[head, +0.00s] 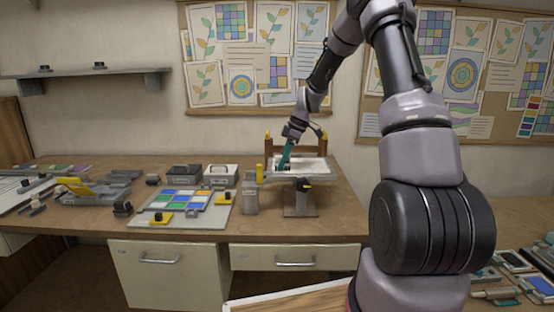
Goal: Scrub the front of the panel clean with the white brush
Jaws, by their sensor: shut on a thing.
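My gripper (294,132) is above the stand in the middle of the workbench, pointing down. It is shut on a slim teal tool (285,154), which slants down to the left. The tool's lower end is at or just above the pale panel (313,169); contact is too small to tell. The panel lies nearly flat on a small stand (300,200) with a yellow knob. A dark patch shows on the panel near the tool. No white brush can be made out, and the tool's tip is too small to identify.
Left of the stand are a grey jar (250,197), a yellow bottle (260,173) and a board of coloured glass squares (184,208). Two wooden posts with yellow tops rise behind the panel. Grey boxes (184,175) stand further back. Bare bench lies along the front edge.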

